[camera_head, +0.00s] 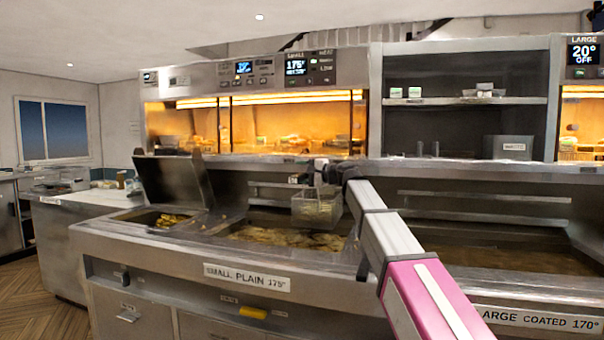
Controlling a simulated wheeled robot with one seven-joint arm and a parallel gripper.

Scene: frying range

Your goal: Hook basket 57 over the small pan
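A wire frying basket (317,210) hangs upright above the small pan (285,237), towards its back right. The pan holds brownish, bubbly oil, and a plate below it reads "SMALL PLAIN 175°". The basket's number is too small to read. My gripper (322,176) is at the basket's top back edge, reached by my arm from the lower right. It appears shut on the basket's handle, though the fingers are small and dark. I cannot tell whether the basket touches the rail (272,188) behind the pan.
A raised lid (172,181) stands at the left, beside a bin of yellow food (168,219). The large pan (500,257) lies to the right, partly behind my arm. A lit warming cabinet (290,125) and shelves (465,101) rise behind the range.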

